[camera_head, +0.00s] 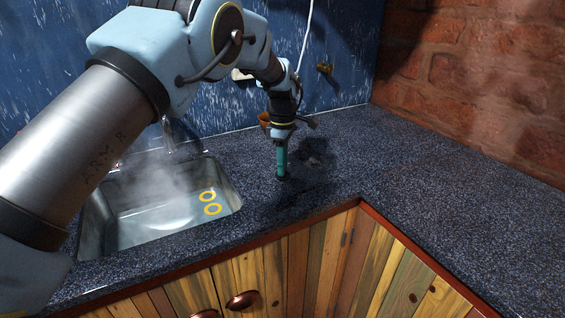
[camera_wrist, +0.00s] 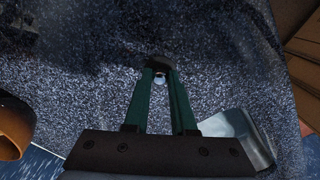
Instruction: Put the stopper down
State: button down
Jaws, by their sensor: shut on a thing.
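My gripper (camera_head: 281,172) points straight down over the dark speckled counter, just right of the sink. Its teal fingers are closed together on a small dark stopper (camera_head: 281,179). In the wrist view the fingertips (camera_wrist: 160,73) meet at the black stopper (camera_wrist: 158,62), which has a small shiny metal piece. The stopper is at or very near the counter surface; I cannot tell whether it touches. The fingers hide part of it.
A brown-orange pot (camera_head: 264,118) stands behind my gripper and shows at the left in the wrist view (camera_wrist: 14,128). The counter (camera_head: 450,170) is clear to the right, ending at a brick wall (camera_head: 480,90).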

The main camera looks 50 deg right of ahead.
jog(key=shift+f, duration=0.2)
jog(key=c, duration=0.7)
grip_release()
jog(key=shift+r, duration=0.1)
jog(key=shift+c, duration=0.2)
